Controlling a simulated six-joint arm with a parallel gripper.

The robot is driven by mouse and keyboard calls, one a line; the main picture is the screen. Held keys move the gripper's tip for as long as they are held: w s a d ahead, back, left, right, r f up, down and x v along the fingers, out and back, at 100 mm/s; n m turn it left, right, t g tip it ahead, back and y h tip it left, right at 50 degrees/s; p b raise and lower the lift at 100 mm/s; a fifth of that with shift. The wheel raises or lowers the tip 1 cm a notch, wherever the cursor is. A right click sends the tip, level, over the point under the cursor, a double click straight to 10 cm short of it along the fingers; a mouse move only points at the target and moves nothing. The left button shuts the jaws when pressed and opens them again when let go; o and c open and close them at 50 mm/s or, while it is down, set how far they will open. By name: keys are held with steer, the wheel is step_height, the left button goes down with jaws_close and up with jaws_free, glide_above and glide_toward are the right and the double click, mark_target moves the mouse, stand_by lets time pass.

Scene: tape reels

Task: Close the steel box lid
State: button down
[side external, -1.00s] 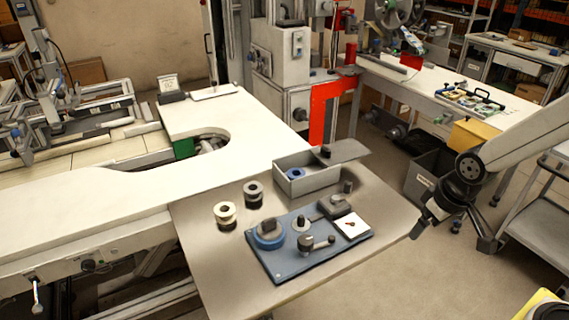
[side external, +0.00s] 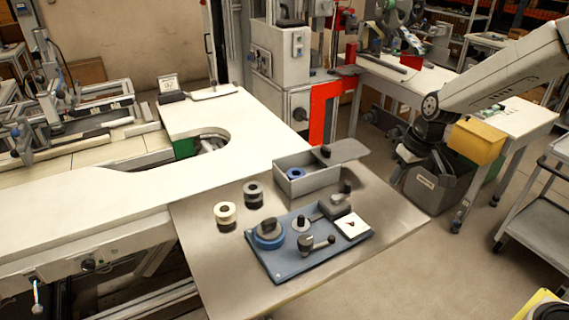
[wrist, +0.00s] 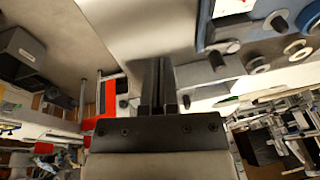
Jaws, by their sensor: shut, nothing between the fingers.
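The grey steel box (side external: 308,184) stands at the back of the steel table in the side view, with a blue reel (side external: 295,174) inside. Its lid (side external: 346,150) is open, lying out flat to the right beyond the box, with a dark knob (side external: 325,151) near its left end. My gripper (side external: 397,172) is off to the right of the lid, apart from it, over the grey bin area. In the wrist view my gripper (wrist: 165,62) is shut with nothing between its fingers.
A blue fixture board (side external: 284,270) with knobs and a reel lies on the front of the table. Two reels (side external: 253,194) (side external: 225,215) stand left of it. A red frame (side external: 325,110) rises behind.

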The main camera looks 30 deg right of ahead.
steer(key=w+d+r+t+y, duration=0.1)
steer(key=w+d+r+y, duration=0.1)
steer(key=w, duration=0.6)
steer(key=w+d+r+n+t+y, duration=0.1)
steer(key=w+d+r+y, duration=0.1)
steer(key=w+d, duration=0.3)
steer(key=w+r, duration=0.1)
steer(key=w, duration=0.2)
steer(key=shift+d+r, duration=0.3)
steer(key=shift+r, duration=0.1)
steer(key=shift+a+f, duration=0.1)
glide_toward(336, 155)
steer(key=w+f, duration=0.1)
steer(key=f, duration=0.1)
steer(key=w+f, duration=0.1)
steer(key=w, duration=0.1)
steer(key=shift+w+f, duration=0.25)
steer(key=shift+f, duration=0.15)
steer(key=a, duration=0.2)
steer(key=shift+w+a+f, duration=0.2)
steer(key=shift+a, duration=0.95)
steer(key=a, duration=1.2)
steer(key=shift+w+a, duration=0.1)
steer(key=shift+f, duration=0.1)
